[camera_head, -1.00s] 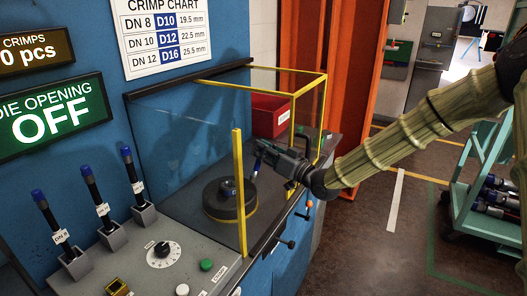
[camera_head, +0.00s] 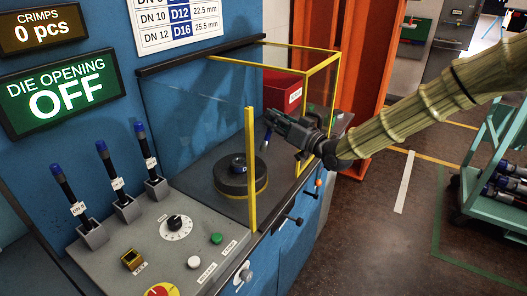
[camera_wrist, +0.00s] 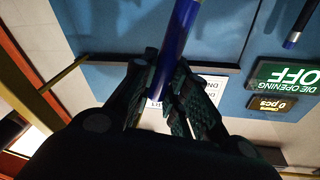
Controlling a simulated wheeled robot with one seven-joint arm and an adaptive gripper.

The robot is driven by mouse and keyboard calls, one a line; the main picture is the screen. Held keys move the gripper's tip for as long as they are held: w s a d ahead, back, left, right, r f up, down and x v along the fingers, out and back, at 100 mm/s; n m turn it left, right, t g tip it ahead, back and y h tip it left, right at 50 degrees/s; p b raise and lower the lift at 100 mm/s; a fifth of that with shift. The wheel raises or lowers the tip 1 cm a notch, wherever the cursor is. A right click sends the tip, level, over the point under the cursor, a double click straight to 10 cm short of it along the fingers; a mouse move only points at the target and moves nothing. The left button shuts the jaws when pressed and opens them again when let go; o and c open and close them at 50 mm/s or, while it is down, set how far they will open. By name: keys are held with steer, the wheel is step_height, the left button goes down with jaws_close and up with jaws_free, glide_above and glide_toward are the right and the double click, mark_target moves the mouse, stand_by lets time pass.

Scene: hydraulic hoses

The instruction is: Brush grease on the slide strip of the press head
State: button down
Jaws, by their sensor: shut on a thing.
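The press head (camera_head: 241,178) is a round black block with a yellowish ring near its base and a small blue-marked part on top. It sits on the grey bed inside the guard. I cannot make out the slide strip. My gripper (camera_head: 273,122) is up and to the right of the press head, apart from it in the picture. It is shut on a slim blue handle (camera_head: 266,139), seemingly the grease brush. The wrist view shows the blue handle (camera_wrist: 176,50) between both fingers of my gripper (camera_wrist: 168,88). The bristles cannot be made out.
A clear guard with yellow posts (camera_head: 250,165) surrounds the bed. A red bin (camera_head: 283,92) stands behind my gripper. The control panel (camera_head: 150,245) with several blue-topped levers is at front left. A teal cart (camera_head: 490,190) with hoses stands at right. The floor between is open.

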steer(key=shift+s+a+r, duration=0.1)
steer(key=shift+a+r, duration=0.2)
steer(key=shift+a, duration=0.6)
steer(key=shift+s+a+r, duration=0.1)
steer(key=shift+a+r, duration=0.2)
steer(key=shift+a, duration=0.6)
steer(key=shift+a+r+b, duration=0.4)
steer(key=shift+a+r, duration=0.55)
steer(key=shift+a, duration=0.05)
steer(key=shift+f, duration=0.1)
steer(key=shift+f+b, duration=1.35)
steer(key=shift+f, duration=1.05)
